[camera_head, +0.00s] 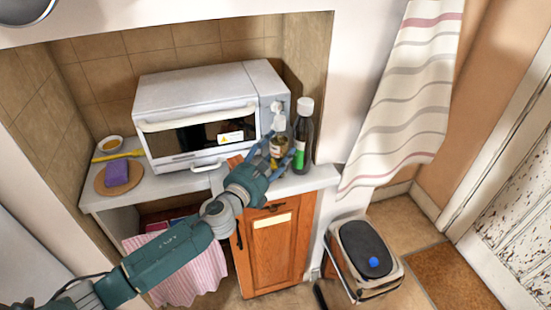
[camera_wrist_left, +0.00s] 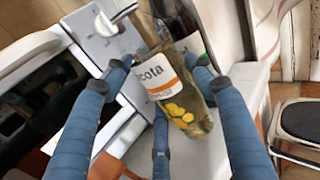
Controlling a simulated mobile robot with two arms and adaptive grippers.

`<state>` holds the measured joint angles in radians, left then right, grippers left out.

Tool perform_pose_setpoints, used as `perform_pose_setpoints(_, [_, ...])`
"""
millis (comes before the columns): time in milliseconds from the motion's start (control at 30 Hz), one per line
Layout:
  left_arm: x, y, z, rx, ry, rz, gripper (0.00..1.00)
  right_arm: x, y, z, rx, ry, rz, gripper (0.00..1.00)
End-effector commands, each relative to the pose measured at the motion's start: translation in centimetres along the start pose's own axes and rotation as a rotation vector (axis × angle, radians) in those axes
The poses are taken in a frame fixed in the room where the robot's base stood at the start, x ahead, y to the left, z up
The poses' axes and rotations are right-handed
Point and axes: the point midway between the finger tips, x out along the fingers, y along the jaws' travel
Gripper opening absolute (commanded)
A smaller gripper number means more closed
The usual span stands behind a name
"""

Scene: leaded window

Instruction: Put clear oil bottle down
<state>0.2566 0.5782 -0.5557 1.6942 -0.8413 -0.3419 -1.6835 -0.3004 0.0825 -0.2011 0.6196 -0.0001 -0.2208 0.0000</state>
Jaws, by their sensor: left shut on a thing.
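The clear oil bottle (camera_head: 278,124) is upright in the head view, over the right end of the counter in front of the microwave. In the left wrist view the bottle (camera_wrist_left: 182,102) shows a white and orange label and yellow pieces inside. My left gripper (camera_head: 276,147) is shut on it, with its blue fingers around the bottle's body. The fingers also show in the left wrist view (camera_wrist_left: 163,82). The fingers hide the bottle's base in the head view, so I cannot tell whether it touches the counter. My right gripper is not in view.
A dark bottle with a white cap (camera_head: 303,130) stands close on the right. The white microwave (camera_head: 200,110) is behind and left. A purple sponge (camera_head: 117,172) lies on a round board (camera_head: 132,181) at the counter's left end. A bin (camera_head: 364,255) stands on the floor.

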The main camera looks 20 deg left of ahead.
Motion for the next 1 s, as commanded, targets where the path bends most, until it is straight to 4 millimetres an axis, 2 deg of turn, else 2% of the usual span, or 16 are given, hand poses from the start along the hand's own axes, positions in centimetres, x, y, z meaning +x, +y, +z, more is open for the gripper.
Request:
perform_pose_setpoints(33, [0.0, -0.1, -1.3, -0.004, -0.001, 0.000, 0.22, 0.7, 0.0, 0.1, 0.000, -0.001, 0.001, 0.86])
perform_pose_setpoints(100, [0.0, 0.0, -1.9, -0.002, -0.001, 0.001, 0.22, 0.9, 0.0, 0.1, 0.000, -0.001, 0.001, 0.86])
perform_pose_setpoints(533, [0.0, 0.0, -2.5, 0.001, -0.003, -0.001, 0.22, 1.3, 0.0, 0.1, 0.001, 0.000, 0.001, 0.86])
perform_pose_setpoints(567, [0.0, 0.0, -2.6, 0.001, -0.001, -0.001, 0.57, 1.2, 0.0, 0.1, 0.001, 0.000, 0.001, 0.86])
perform_pose_setpoints(633, [0.0, 0.0, -2.5, 0.000, -0.001, -0.001, 0.71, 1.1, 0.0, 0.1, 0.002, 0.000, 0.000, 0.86])
perform_pose_setpoints(667, [0.0, 0.0, -2.5, 0.000, -0.001, -0.001, 0.74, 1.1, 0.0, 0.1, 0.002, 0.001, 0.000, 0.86])
perform_pose_setpoints(1000, [0.0, 0.0, -2.1, 0.001, -0.001, -0.001, 0.74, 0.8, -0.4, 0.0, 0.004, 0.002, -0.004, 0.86])
